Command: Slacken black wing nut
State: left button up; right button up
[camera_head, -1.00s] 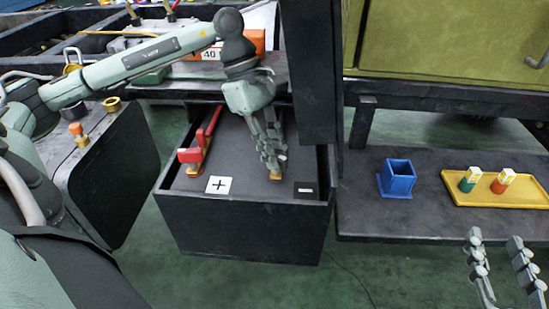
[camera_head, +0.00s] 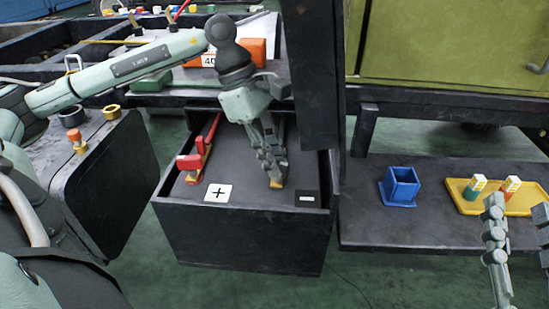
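My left gripper (camera_head: 275,172) reaches down into the open black battery tray (camera_head: 240,238), near the white-on-black minus label (camera_head: 308,198). Its fingers are close together over a small brass piece (camera_head: 277,185) at the tray floor. I cannot see a black wing nut; the fingers cover that spot, and I cannot tell whether they grip anything. A red clamp (camera_head: 190,162) with a red cable stands at the left of the tray by the plus label (camera_head: 217,194). My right gripper (camera_head: 520,220) is at the lower right edge, fingers apart and empty, partly out of view.
A dark upright post (camera_head: 312,75) stands just right of my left gripper. On the right shelf are a blue square holder (camera_head: 400,185) and a yellow tray (camera_head: 523,204) with two small bottles, close to my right gripper. An orange box (camera_head: 252,50) lies behind.

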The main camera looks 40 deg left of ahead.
pick_arm(q)
jog(key=o, duration=0.3)
jog(key=v, duration=1.2)
jog(key=shift+s, duration=0.1)
